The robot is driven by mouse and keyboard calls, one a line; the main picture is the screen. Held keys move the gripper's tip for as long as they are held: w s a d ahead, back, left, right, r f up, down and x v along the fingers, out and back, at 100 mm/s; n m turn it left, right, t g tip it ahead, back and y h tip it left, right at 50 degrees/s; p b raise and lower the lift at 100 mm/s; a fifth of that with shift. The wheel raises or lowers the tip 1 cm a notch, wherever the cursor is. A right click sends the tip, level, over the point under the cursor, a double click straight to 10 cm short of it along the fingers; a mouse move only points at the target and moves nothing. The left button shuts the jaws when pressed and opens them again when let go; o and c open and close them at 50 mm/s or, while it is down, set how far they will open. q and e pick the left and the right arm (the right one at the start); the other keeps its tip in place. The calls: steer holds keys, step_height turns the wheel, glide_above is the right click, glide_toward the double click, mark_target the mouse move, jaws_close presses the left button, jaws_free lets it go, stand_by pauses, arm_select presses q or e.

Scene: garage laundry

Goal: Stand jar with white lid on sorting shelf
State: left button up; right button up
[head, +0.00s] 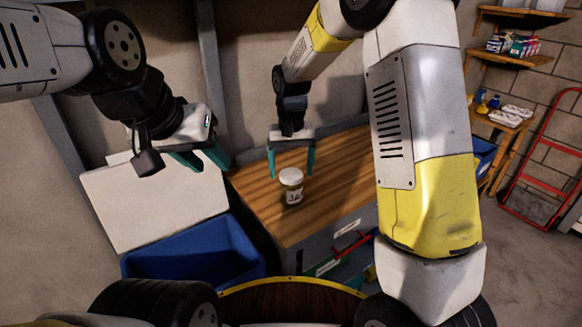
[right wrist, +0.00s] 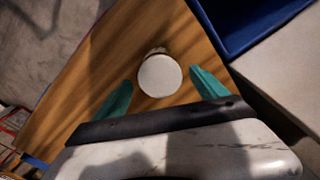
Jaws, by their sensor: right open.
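The jar with white lid (head: 291,187) stands upright on a wooden worktop (head: 335,180). From above, its round white lid shows in the right wrist view (right wrist: 160,75). My right gripper (head: 291,177) is open above and just behind the jar in the head view. In the right wrist view its two teal fingers (right wrist: 163,88) are spread, with the lid between and slightly beyond their tips. My left gripper (head: 203,168) hangs at the left, away from the jar; its teal fingers look apart and nothing shows between them. I cannot tell which surface is the sorting shelf.
A blue bin (head: 195,252) with a raised pale panel (head: 150,205) stands left of the worktop. Wall shelves (head: 515,55) with boxes and bottles are at the far right, beside a red hand truck frame (head: 545,150). The worktop around the jar is clear.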

step_height(320, 180, up, 8)
steer(key=r, duration=0.1)
steer(key=s+d+r+t+y, duration=0.2)
steer(key=s+d+r, duration=0.6)
steer(key=s, duration=0.1)
steer(key=s+d+t, duration=0.2)
steer(key=s+d, duration=0.1)
steer(key=s, duration=0.4)
steer(key=s+d+t, duration=0.2)
steer(key=s, duration=0.4)
steer(key=shift+s+d+m, duration=0.35)
steer(key=shift+d+m, duration=0.05)
steer(key=shift+r, duration=0.1)
